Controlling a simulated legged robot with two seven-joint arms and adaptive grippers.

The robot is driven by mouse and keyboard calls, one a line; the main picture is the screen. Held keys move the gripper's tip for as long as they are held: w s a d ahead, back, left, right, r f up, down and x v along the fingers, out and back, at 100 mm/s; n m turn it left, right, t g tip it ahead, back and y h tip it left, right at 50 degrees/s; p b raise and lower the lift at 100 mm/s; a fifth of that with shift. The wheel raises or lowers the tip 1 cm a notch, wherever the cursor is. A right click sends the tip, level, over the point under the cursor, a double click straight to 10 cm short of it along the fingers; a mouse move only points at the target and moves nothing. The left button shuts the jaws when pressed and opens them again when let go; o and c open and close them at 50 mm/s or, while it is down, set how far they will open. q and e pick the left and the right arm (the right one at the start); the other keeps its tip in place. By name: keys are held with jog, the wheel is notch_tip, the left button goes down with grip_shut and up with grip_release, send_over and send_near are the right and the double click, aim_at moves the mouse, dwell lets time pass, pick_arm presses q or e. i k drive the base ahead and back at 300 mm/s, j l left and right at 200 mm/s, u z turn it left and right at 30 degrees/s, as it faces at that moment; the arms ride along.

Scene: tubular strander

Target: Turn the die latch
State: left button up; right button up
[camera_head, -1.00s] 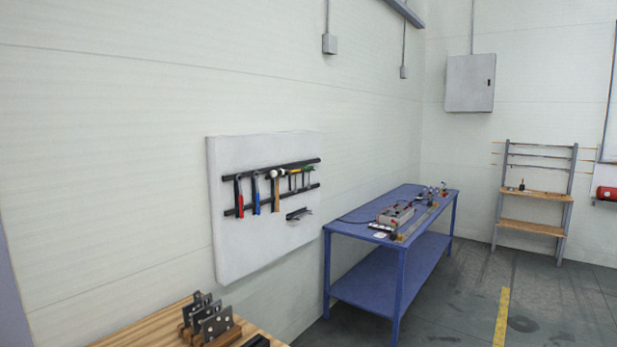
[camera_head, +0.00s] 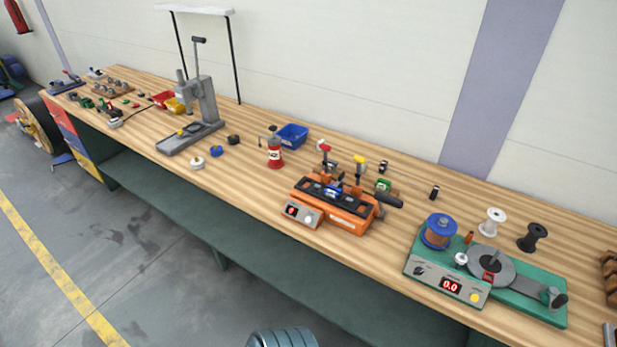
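I cannot pick out the die latch for certain in the head view. An orange bench device (camera_head: 345,203) stands mid-bench, with a black top, a blue part in its middle, red and yellow knobs behind and a black handle at its right. A green device (camera_head: 485,268) with a blue-flanged copper spool, a grey disc and a display reading 0.0 stands to its right. A grey lever press (camera_head: 203,103) stands upright further left. Neither of my grippers is in view.
The long wooden bench (camera_head: 255,200) runs along the wall. A blue bin (camera_head: 292,135), a red bottle-like item (camera_head: 274,155) and white and black spools (camera_head: 493,221) stand on it. A ribbed grey-blue object (camera_head: 282,338) shows at the bottom edge. Floor is clear at lower left.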

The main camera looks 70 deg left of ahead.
aim_at(341, 177)
jog(key=u, duration=2.1)
